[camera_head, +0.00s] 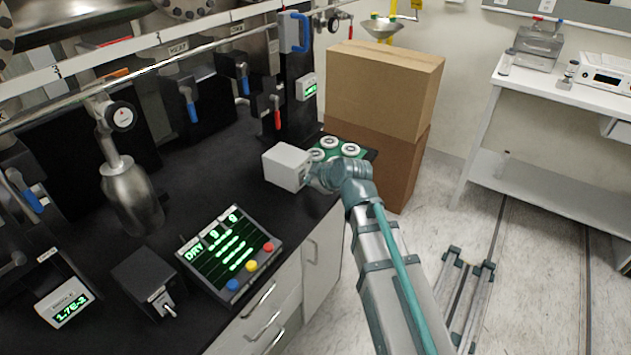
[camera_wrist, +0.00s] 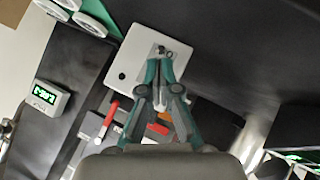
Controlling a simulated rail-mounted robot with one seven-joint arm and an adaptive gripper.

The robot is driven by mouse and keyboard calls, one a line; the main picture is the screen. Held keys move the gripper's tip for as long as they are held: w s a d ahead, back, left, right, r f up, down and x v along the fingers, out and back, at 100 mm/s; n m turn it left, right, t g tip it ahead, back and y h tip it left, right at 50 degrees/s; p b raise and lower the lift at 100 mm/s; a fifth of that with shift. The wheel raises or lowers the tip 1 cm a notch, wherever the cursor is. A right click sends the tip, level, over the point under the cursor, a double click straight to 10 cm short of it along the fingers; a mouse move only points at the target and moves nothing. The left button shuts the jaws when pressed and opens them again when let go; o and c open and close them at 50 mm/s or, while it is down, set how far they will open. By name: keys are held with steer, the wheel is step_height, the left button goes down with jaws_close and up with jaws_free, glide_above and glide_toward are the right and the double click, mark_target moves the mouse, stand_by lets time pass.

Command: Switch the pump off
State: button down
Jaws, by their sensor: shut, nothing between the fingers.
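A white box (camera_head: 287,166) stands on the black bench near its front edge, left of the cardboard boxes. In the wrist view the white box (camera_wrist: 128,62) carries a small dark toggle or knob (camera_wrist: 160,49) on its face. My gripper (camera_head: 311,178) is at the right side of the white box. In the wrist view my gripper (camera_wrist: 161,63) has its fingertips close together, right at the toggle, with nothing held. I cannot tell whether the tips touch it, or which way it is set. No label naming the pump is readable.
A black box (camera_head: 148,279) with a metal toggle and a lit panel (camera_head: 229,254) stand nearer on the bench. Round white parts (camera_head: 351,150) lie on a green mat behind the white box. Stacked cardboard boxes (camera_head: 384,90) stand beyond.

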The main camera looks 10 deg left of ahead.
steer(key=shift+w+a+r, duration=0.25)
steer(key=shift+a+r, duration=0.1)
steer(key=shift+a, duration=0.25)
steer(key=shift+d, duration=0.1)
steer(key=s+d+r+p, duration=0.2)
steer(key=s+d+r, duration=0.1)
steer(key=s+d, duration=0.3)
steer(key=shift+s+r, duration=0.3)
steer(key=shift+s, duration=0.1)
steer(key=shift+d, duration=0.1)
